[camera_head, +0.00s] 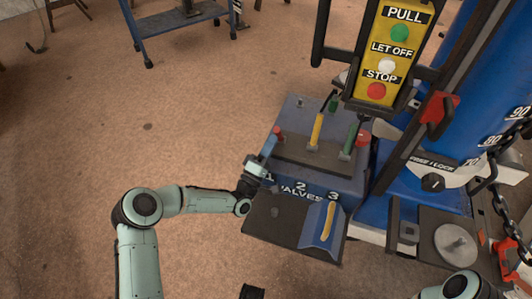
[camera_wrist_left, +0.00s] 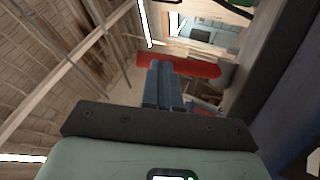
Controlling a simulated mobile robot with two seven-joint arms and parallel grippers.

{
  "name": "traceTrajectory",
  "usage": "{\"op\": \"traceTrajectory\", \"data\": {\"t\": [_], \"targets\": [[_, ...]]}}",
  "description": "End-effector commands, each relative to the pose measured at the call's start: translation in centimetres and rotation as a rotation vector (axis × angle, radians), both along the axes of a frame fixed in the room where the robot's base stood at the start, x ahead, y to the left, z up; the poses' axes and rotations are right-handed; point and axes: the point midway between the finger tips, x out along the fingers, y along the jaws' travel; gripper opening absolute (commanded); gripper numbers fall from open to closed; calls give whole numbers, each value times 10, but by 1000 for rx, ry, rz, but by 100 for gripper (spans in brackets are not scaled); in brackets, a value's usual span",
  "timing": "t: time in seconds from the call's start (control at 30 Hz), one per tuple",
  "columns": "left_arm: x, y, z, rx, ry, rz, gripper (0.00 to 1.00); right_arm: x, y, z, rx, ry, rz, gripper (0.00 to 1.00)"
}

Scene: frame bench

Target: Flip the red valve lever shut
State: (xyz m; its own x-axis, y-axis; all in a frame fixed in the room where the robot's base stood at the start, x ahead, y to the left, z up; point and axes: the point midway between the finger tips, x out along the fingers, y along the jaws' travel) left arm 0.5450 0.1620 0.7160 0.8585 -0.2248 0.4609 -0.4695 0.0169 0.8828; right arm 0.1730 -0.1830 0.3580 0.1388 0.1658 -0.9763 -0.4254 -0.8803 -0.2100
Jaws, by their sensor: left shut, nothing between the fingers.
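The red valve lever shows as a small red end (camera_head: 278,132) at the left edge of the valve box, beside the number 1. Its lower part is hidden behind my left gripper (camera_head: 268,149). In the left wrist view the lever (camera_wrist_left: 195,67) is a long red bar lying across the picture, just beyond my blue fingertips (camera_wrist_left: 160,80). The left fingers are shut together with nothing between them, and overlap the lever's edge in that view. I cannot tell whether they touch it. My right gripper is not in view.
A dark tray (camera_head: 283,222) juts out in front. A yellow button panel (camera_head: 393,50) hangs above, beside a blue column (camera_head: 480,95).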

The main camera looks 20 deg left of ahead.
Motion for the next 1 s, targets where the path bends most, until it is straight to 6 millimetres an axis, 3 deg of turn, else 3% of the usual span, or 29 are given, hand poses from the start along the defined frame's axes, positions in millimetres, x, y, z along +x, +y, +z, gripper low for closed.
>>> {"op": "traceTrajectory", "data": {"t": [0.47,0.67,0.8,1.0], "targets": [[2,0,2,1,10,0,0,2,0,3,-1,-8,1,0],[5,0,10,3,72,0,0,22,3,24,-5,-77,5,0],[11,0,20,7,159,1,0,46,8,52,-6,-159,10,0],[23,-1,33,14,333,0,0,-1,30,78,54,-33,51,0]]}}
